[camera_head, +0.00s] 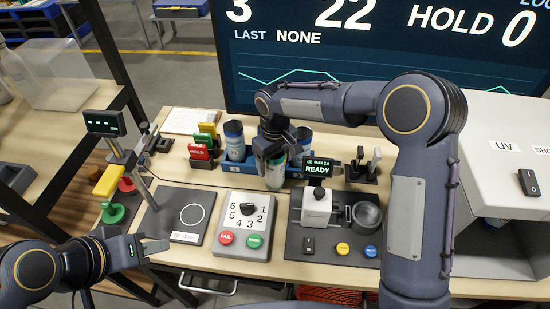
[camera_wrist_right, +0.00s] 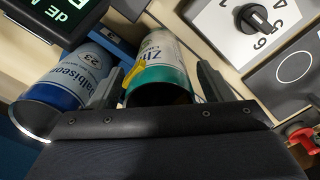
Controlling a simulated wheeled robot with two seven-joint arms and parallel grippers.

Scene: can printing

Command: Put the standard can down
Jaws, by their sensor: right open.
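A white can with a green end and a label starting "Zi" (camera_wrist_right: 158,55) stands between the fingers of my right gripper (camera_wrist_right: 157,85). In the head view this can (camera_head: 275,176) is under my right gripper (camera_head: 270,152), which is open around it; its upper part is hidden. I cannot tell whether the fingers touch it. A blue and white can labelled 23 (camera_wrist_right: 72,82) is beside it in the right wrist view. My left gripper (camera_head: 153,250) is empty at the table's front left; I cannot tell how far its fingers are apart.
Another blue and white can (camera_head: 235,142) stands left of my right gripper. A blue rack (camera_head: 294,168) is behind the green can. A dial box (camera_head: 245,222), a black pad with a circle (camera_head: 186,214) and a grey press station (camera_head: 317,205) fill the front.

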